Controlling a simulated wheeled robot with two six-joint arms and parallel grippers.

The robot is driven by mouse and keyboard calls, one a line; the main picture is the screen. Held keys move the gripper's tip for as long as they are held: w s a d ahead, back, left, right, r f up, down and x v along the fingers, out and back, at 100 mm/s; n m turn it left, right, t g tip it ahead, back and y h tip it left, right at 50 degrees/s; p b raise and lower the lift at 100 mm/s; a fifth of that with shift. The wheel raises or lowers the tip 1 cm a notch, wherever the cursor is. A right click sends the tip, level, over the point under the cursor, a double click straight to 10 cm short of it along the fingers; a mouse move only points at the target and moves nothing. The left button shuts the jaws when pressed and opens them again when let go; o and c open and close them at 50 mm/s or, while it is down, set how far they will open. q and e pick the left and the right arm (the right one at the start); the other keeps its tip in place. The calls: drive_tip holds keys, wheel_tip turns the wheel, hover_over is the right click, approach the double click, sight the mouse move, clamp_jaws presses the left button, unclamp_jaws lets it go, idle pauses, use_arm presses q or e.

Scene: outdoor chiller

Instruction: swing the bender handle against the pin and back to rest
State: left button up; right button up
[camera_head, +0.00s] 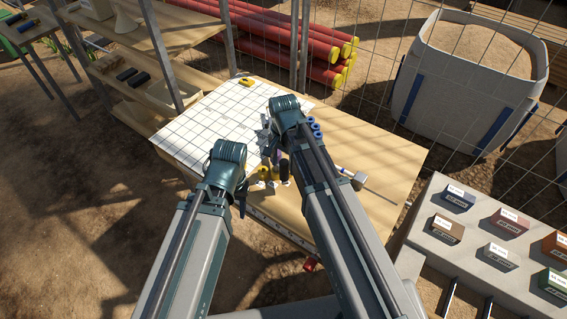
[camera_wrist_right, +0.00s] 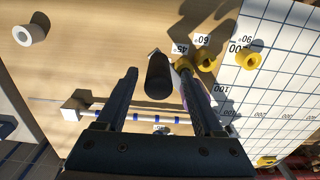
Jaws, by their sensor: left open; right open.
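The bender's black handle grip (camera_wrist_right: 158,75) stands between the two fingers of my right gripper (camera_wrist_right: 159,72) in the right wrist view. The fingers are open, with a gap visible on each side of the grip. In the head view my right gripper (camera_head: 266,140) is over the bench, partly hidden by its arm. Yellow round pieces (camera_wrist_right: 251,61) sit beside angle labels (camera_wrist_right: 203,40) reading 45, 60 and 90; I cannot tell which piece is the pin. My left gripper (camera_head: 241,203) is open near the bench's front edge, apart from the handle.
The wooden bench (camera_head: 385,145) carries a white grid sheet (camera_head: 205,120) and a yellow tool (camera_head: 247,82). A rod with blue bands (camera_wrist_right: 140,117) and a grey block (camera_head: 358,181) lie at the right. A wire fence and red pipes (camera_head: 290,45) stand behind.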

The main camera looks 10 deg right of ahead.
sight(284, 171)
wheel_tip(284, 171, up, 11)
drive_tip(key=p, duration=0.9)
drive_tip(key=shift+f+p, duration=0.15)
drive_tip(key=shift+p, duration=0.15)
drive_tip(key=shift+f, duration=0.15)
drive_tip(key=shift+c, duration=1.4)
drive_tip(key=shift+m, duration=0.7)
drive_tip(key=shift+f+b, duration=0.15)
drive_tip(key=shift+b, duration=0.15)
wheel_tip(284, 171, down, 14)
drive_tip(key=b, duration=1.3)
drive_tip(key=shift+b, duration=0.35)
drive_tip(key=shift+r, duration=0.2)
